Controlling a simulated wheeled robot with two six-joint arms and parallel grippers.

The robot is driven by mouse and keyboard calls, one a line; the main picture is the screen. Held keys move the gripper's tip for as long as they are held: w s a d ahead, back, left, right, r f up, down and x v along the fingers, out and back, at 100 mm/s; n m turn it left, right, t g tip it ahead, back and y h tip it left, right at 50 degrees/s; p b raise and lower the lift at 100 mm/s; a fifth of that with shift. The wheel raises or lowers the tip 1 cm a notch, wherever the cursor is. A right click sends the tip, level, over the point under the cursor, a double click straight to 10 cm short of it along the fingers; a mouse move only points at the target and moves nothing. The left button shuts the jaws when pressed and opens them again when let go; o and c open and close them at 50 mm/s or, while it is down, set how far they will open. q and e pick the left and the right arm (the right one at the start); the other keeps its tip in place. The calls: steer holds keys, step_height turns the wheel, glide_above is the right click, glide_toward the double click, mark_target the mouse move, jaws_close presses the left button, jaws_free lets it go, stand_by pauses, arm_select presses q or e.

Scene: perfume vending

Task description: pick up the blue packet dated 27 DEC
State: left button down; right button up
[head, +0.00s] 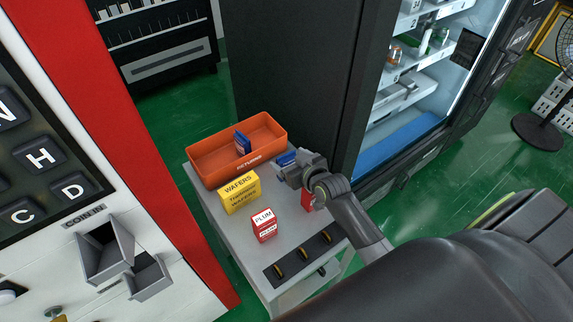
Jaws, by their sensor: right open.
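A blue packet (286,158) stands on the grey table at its back right, partly hidden by my right gripper. Another blue packet (242,143) stands inside the orange bin (203,165), which is labelled RETURNS. I cannot read a date on either blue packet. My right gripper (288,171) is open, right up at the blue packet on the table; I cannot tell whether it touches it. My left gripper is not in view.
On the grey table (232,238) are a yellow WAFERS box (240,192), a red and white PLUM box (265,224) and a red packet (307,200) partly hidden by my right gripper. A dark tray with coins (304,256) lies at the front.

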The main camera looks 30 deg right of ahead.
steer(key=shift+w+f, duration=0.15)
steer(key=shift+w, duration=0.2)
steer(key=c, duration=1.1)
